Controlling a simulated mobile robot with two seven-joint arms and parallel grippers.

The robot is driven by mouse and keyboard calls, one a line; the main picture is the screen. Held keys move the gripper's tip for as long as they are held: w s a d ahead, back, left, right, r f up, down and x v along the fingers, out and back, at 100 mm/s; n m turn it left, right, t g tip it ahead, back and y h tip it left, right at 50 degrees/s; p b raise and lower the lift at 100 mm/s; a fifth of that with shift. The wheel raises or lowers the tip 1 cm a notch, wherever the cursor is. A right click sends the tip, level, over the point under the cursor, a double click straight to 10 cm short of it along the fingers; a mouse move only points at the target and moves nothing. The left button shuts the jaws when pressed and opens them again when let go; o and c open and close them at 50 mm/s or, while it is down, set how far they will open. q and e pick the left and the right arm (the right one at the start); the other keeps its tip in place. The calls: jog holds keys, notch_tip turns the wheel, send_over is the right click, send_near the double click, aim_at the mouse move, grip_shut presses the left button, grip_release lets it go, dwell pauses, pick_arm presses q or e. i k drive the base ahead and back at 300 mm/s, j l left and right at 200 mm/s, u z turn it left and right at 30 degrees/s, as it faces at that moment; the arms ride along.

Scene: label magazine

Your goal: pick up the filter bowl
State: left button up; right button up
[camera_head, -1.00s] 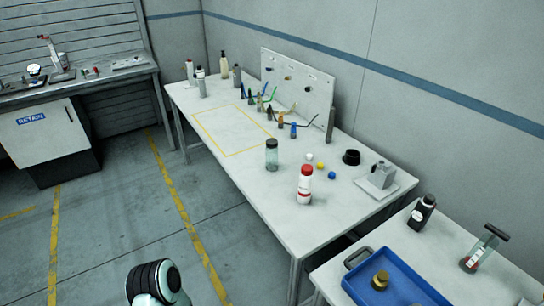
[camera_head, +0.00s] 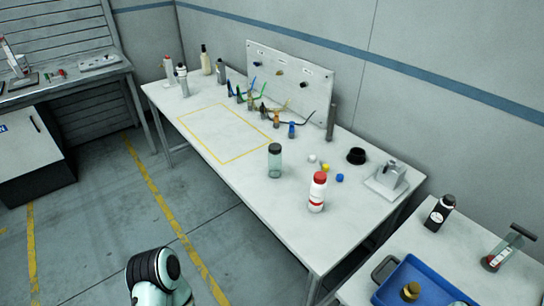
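No item in view is clearly labelled as the filter bowl. A clear, greenish jar with a dark lid (camera_head: 275,162) stands upright on the white table, right of the yellow taped outline. A short black round cup-like piece (camera_head: 356,156) sits farther back on the same table, near the grey fixture. I cannot tell which of these, if either, is the filter bowl. Neither of my grippers shows in the head view. Only a dark-and-pale rounded part of my own arm shows at the bottom, over the floor, well apart from the table.
The white table (camera_head: 222,171) also holds a red-capped white bottle (camera_head: 317,192), small balls, a grey fixture (camera_head: 386,180) and an upright panel (camera_head: 290,85) with coloured-wire pieces before it. A blue tray (camera_head: 392,287) is at lower right. The taped area and floor are clear.

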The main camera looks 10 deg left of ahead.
aim_at(274, 161)
jog(key=i+j+z, duration=0.1)
jog(key=j, duration=0.3)
jog(key=i+j+z, duration=0.1)
jog(key=j, duration=0.35)
jog(key=i+j+z, duration=0.15)
jog(key=j, duration=0.25)
jog(key=i+j+z, duration=0.1)
jog(key=j, duration=0.35)
jog(key=i+j+z, duration=0.1)
jog(key=j, duration=0.35)
